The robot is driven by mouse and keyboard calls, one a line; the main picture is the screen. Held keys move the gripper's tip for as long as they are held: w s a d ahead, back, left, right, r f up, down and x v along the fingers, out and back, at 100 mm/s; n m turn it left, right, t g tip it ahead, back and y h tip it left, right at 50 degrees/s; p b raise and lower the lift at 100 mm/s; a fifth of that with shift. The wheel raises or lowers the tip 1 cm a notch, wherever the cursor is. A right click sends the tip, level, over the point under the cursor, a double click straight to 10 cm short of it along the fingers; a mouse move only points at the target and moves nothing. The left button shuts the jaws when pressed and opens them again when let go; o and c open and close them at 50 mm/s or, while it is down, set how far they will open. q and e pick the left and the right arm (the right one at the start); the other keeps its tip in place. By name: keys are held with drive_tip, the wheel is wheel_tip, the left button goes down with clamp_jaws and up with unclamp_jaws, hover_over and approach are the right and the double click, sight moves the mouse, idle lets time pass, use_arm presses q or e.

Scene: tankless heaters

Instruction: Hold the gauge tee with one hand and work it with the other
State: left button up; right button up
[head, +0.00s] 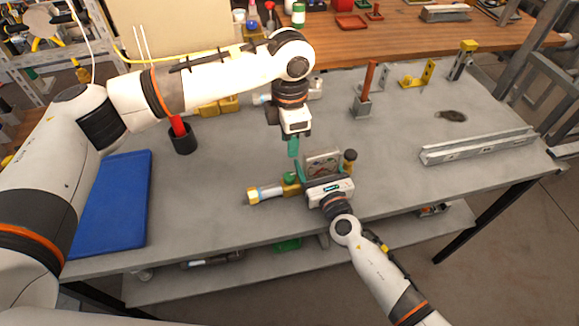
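The gauge tee (290,189) is near the middle of the table's front half. It shows a brass body, a pale pipe with a brass end at left, a small green part on top and a dial block behind my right gripper. My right gripper (322,171) comes from the front, its teal fingers at either side of the dial block; it looks shut on the tee and hides part of it. My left gripper (293,146) points down just above and behind the tee, apart from it. Its teal fingertips overlap in this view, so their gap is hidden.
A blue mat (112,205) lies at left on the grey table (400,185). A dark cup with a red handle (182,137), a block with an upright rod (362,105), yellow brackets (418,74) and a metal rail (478,146) stand around. The table's middle right is clear.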

sight(290, 176)
use_arm(q)
wheel_tip(290, 176, down, 12)
drive_tip(key=n, duration=0.5)
idle(0.4)
